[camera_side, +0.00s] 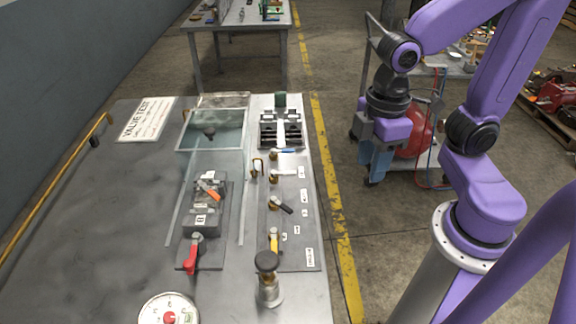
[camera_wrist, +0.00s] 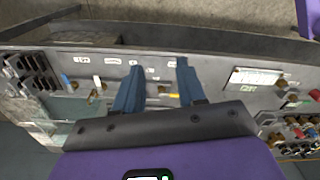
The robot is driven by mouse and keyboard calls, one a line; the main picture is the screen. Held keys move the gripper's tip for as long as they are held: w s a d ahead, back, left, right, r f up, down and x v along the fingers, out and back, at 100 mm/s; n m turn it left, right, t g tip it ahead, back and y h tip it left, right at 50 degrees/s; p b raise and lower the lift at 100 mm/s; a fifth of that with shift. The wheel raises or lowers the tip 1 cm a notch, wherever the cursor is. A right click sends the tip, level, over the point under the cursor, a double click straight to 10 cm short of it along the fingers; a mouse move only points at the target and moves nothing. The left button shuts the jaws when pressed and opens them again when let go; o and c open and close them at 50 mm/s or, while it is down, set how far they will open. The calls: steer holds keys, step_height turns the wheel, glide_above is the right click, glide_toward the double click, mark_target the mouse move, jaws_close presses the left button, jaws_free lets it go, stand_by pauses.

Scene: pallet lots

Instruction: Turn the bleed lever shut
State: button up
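Small levers stand in a column on a grey panel (camera_side: 300,246) at the bench's right side: a blue-handled lever (camera_side: 288,150), a white one (camera_side: 284,173), a black one (camera_side: 284,206) and a yellow one (camera_side: 274,238). Their labels are too small to read, so I cannot tell which is the bleed lever. A red lever (camera_side: 191,258) and an orange lever (camera_side: 209,190) sit further left. My gripper (camera_side: 376,172) hangs right of the bench, apart from all levers. In the wrist view its two blue fingers (camera_wrist: 158,70) are spread with nothing held.
A clear-walled box (camera_side: 212,130) stands behind the orange lever. A knobbed brass fitting (camera_side: 268,280) and a round gauge (camera_side: 168,312) are at the front. A "VALVE TEST" sign (camera_side: 146,119) lies at the left. The bench's left surface is mostly bare.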

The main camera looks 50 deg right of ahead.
steer(key=w+a+r+m, duration=0.1)
steer(key=w+r+m, duration=0.1)
steer(key=w, duration=0.9)
steer(key=m, duration=0.1)
glide_above(289, 172)
step_height(289, 172, down, 17)
jaws_close()
